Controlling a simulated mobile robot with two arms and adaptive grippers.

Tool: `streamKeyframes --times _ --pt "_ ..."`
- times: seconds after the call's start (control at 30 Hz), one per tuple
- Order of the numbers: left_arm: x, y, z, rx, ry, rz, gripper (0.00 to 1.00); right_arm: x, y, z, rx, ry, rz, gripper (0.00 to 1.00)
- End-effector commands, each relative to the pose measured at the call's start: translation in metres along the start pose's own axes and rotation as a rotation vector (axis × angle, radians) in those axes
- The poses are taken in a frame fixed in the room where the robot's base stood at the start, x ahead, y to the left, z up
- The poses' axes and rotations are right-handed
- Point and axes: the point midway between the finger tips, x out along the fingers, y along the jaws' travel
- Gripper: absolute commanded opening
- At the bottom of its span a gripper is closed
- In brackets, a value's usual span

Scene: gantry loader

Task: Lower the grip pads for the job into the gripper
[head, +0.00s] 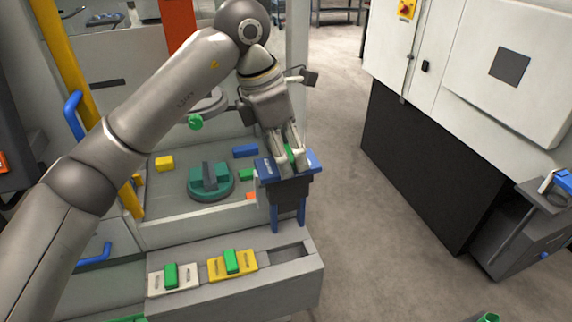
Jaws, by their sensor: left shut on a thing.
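My left gripper (294,162) is shut on the green grip tab (290,153) of a blue pad set. The blue pad set (267,168) has a dark block under its plate and two blue legs pointing down. It is held upright above the right end of the pad rack (235,292). A white pad set (187,278) and a yellow pad set (247,263), each with a green tab, sit in the rack. A round teal fixture (210,192) with raised jaws, possibly the gripper for the pads, lies in the machine bay. My right gripper is not in view.
An empty slot (292,254) is at the rack's right end. Yellow (164,163) and blue (245,151) blocks lie in the bay around the teal fixture. A yellow post (67,62) stands at left. A white cabinet (470,90) stands at right, with open floor (345,190) between.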

Motion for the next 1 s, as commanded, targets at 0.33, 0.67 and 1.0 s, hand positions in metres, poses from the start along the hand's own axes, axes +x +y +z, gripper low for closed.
streamKeyframes --times 0.33,0.67,1.0 --pt "-0.003 0.000 0.001 0.000 -0.002 0.001 0.02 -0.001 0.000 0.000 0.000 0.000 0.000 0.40" --pt "-0.027 0.000 0.008 0.001 -0.002 0.002 0.02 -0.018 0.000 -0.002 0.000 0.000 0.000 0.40" --pt "-0.053 0.001 0.015 0.000 -0.002 0.002 0.02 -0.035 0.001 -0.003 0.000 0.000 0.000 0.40"
